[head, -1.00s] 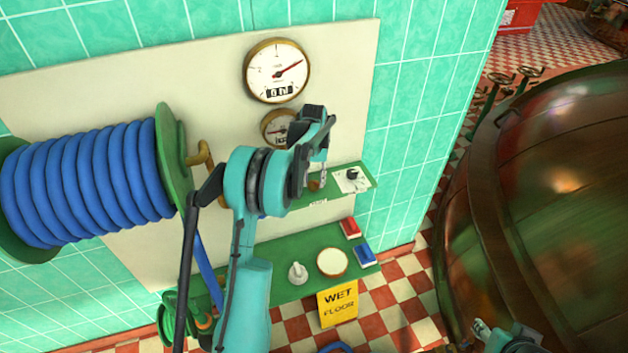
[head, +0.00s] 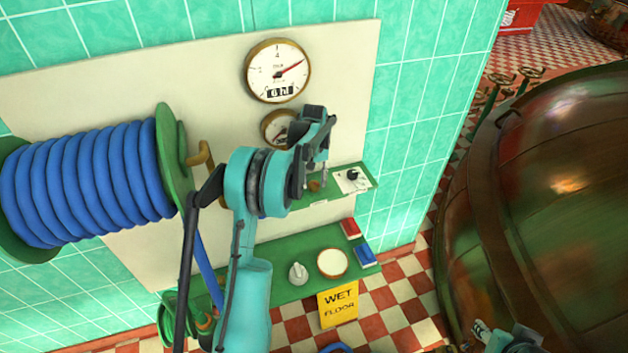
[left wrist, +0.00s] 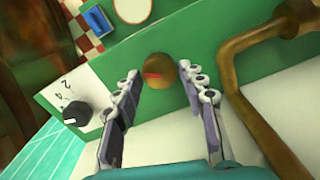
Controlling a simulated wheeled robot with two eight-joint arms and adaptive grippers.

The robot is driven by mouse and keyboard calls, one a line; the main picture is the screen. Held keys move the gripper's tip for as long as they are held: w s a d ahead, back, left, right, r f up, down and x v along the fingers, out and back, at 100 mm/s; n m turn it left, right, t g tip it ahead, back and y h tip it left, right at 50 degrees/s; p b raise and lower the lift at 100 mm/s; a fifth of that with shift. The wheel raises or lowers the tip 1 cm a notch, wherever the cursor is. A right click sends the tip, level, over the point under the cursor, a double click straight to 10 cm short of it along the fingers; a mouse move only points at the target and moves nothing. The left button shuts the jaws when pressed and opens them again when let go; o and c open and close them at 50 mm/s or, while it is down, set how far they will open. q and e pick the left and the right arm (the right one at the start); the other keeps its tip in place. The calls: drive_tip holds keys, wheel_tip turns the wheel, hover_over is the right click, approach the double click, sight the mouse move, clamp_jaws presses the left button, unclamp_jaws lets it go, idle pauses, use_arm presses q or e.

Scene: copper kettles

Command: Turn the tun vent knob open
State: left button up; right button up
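A round brown knob (left wrist: 160,72) with a red line across it sits on the green shelf (left wrist: 215,25); it also shows in the head view (head: 314,186). My left gripper (left wrist: 161,76) is open, with one finger on each side of this knob. Gaps show between the knob and both fingers. A black knob (left wrist: 77,115) with a white pointer sits on a white numbered plate, left of the gripper in the left wrist view; the head view shows it too (head: 353,175). No readable label tells which knob is the tun vent. My right gripper (head: 497,338) is partly visible at the bottom edge.
A bent brass pipe (left wrist: 240,85) lies close to the gripper's right side in the left wrist view. Gauges (head: 277,71) hang above. A blue hose reel (head: 90,180) is at left. A lower green shelf (head: 285,250) holds several items. A large copper kettle (head: 550,210) fills the right.

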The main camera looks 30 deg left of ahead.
sight(314, 183)
use_arm(q)
drive_tip(key=shift+o, duration=0.4)
wheel_tip(314, 183, up, 12)
idle(0.3)
idle(0.4)
